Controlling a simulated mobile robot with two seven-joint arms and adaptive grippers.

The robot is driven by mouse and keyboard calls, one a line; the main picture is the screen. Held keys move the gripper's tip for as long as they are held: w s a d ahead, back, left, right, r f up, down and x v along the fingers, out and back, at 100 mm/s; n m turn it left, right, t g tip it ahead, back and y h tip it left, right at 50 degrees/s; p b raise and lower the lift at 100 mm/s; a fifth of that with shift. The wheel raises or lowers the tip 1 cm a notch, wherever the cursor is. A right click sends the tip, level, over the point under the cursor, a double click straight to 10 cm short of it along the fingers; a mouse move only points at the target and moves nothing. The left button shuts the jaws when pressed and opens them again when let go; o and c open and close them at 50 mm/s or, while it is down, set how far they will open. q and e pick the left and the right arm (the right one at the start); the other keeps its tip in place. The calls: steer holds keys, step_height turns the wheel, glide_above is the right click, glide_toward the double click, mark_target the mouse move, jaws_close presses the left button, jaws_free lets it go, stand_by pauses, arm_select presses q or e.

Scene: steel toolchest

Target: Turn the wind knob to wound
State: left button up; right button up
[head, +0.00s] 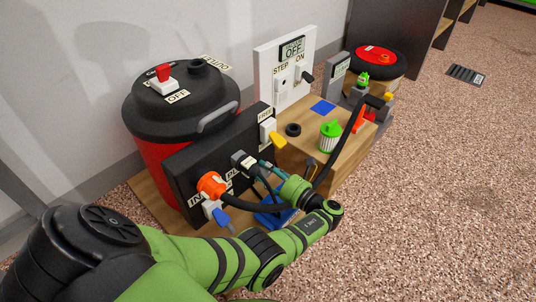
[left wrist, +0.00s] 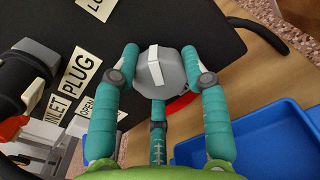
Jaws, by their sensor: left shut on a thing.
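The grey, many-sided knob (left wrist: 170,73) with a white pointer bar sits on the dark panel (left wrist: 210,25) in the left wrist view. Its bar runs nearly up and down in that view. My left gripper (left wrist: 160,78) has its teal fingers shut around the knob, one on each side and a third below. In the head view my left gripper (head: 264,166) reaches the front of the black panel (head: 188,163), and the fingers mostly hide the knob. A label at the top edge of the wrist view is cut off. My right gripper is not in view.
A blue tray (left wrist: 265,140) lies close to the right finger in the wrist view. An orange connector (head: 211,185), a yellow-handled lever (head: 277,141) and a black hose surround the hand. A red canister (head: 160,160) stands behind the panel; a wooden block (head: 345,160) stands right.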

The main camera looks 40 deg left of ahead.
arm_select(q)
steer(key=shift+r, duration=0.15)
steer(key=shift+m+p, duration=0.5)
steer(key=shift+m, duration=0.6)
steer(key=m, duration=0.2)
steer(key=shift+m+p, duration=0.3)
steer(key=shift+m, duration=0.1)
steer(key=shift+w+m, duration=0.1)
steer(key=shift+m, duration=0.7)
steer(key=o, duration=1.2)
steer(key=shift+c, duration=0.2)
